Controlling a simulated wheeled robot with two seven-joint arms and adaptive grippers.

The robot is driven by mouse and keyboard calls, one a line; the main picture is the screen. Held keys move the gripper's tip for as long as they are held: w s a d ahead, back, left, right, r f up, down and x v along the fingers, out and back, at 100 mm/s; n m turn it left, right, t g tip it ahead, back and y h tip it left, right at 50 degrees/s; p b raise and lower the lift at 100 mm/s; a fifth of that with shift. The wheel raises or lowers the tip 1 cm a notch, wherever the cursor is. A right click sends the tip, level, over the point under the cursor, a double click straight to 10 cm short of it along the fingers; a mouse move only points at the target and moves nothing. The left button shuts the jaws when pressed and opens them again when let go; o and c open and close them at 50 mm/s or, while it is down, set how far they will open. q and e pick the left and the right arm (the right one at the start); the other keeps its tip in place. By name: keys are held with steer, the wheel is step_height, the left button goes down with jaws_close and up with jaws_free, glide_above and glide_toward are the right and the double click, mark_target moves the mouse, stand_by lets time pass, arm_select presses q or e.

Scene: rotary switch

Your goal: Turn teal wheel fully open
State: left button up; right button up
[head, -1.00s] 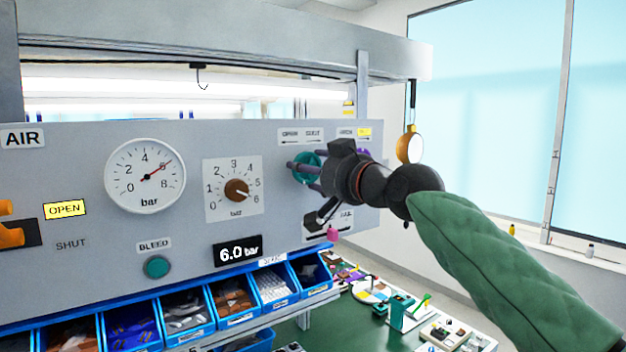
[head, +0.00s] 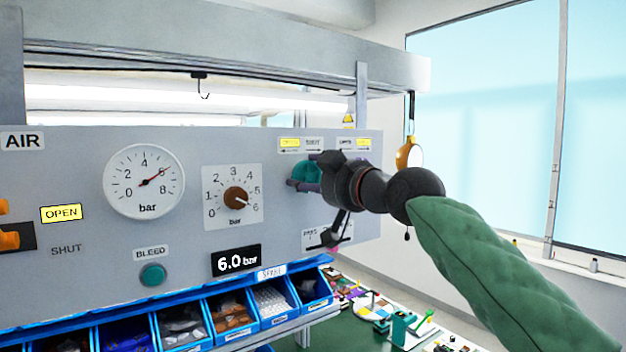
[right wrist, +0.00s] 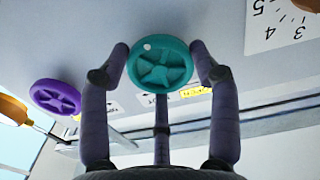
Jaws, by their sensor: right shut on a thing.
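The teal wheel (head: 306,170) is on the right part of the grey panel, partly hidden behind my right gripper (head: 304,178). In the right wrist view the teal wheel (right wrist: 160,65) shows its spokes and a white dot at its upper left rim. The fingers of my right gripper (right wrist: 160,52) are closed on opposite sides of its rim, with a third finger below. Above the wheel in the head view is a pair of labels; the left label (head: 290,143) is lit yellow. My left gripper is out of view.
A purple wheel (right wrist: 55,97) is beside the teal wheel. The pressure gauge (head: 144,181) points near 6, and the display (head: 236,260) reads 6.0 bar. A brown knob (head: 236,197) and a teal bleed button (head: 152,275) are on the panel. Blue bins (head: 232,322) line its lower edge.

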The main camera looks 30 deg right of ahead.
steer(key=o, duration=1.1)
steer(key=shift+o, duration=0.2)
steer(key=shift+s, duration=0.1)
steer(key=s+d, duration=0.1)
steer(key=s, duration=1)
steer(key=shift+s, duration=0.35)
